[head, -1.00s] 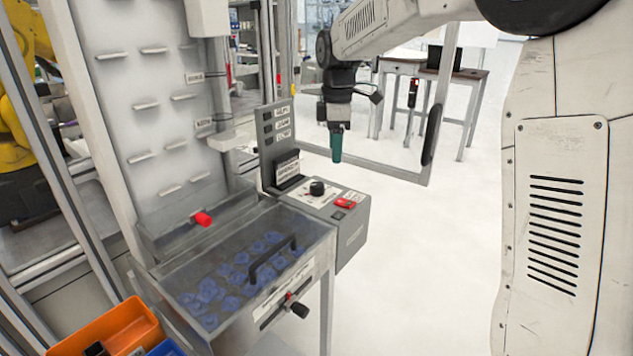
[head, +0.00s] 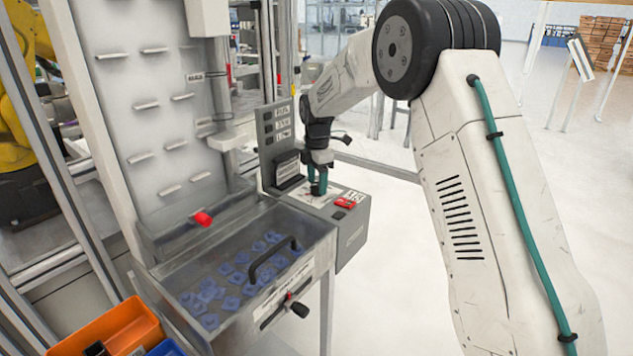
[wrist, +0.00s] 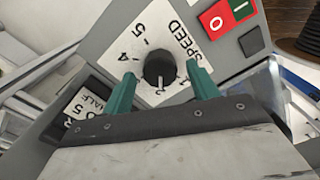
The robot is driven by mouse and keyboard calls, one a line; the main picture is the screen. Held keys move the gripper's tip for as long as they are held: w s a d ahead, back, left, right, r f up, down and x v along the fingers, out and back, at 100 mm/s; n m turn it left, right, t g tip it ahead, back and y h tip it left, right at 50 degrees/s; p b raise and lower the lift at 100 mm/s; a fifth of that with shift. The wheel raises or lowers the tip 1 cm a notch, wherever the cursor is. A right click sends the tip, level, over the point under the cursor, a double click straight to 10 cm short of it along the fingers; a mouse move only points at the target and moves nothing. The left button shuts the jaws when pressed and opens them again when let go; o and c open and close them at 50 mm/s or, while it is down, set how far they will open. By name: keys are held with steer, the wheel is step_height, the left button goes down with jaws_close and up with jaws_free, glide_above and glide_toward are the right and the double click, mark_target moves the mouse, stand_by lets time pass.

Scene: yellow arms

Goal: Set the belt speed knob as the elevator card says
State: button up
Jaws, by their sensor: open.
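The black speed knob (wrist: 160,68) sits on a white dial plate (wrist: 155,40) marked SPEED, with a 5 and a 4 readable; other marks are partly hidden. A pale pointer line on the knob faces the gripper side, at the bottom of the wrist view. My gripper (head: 318,188) is over the control box (head: 352,232) and hides the knob in the head view. In the wrist view, its teal fingers (wrist: 161,73) are open on either side of the knob, with gaps visible.
Red and green buttons (wrist: 226,14) and a dark square button (wrist: 251,42) lie beside the dial. A clear-lidded hopper (head: 245,275) of blue parts with a black handle stands in front. An orange bin (head: 110,335) is at lower left.

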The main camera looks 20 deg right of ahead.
steer(key=shift+f, duration=0.25)
steer(key=shift+c, duration=0.3)
steer(key=c, duration=0.9)
steer(key=shift+c, duration=0.2)
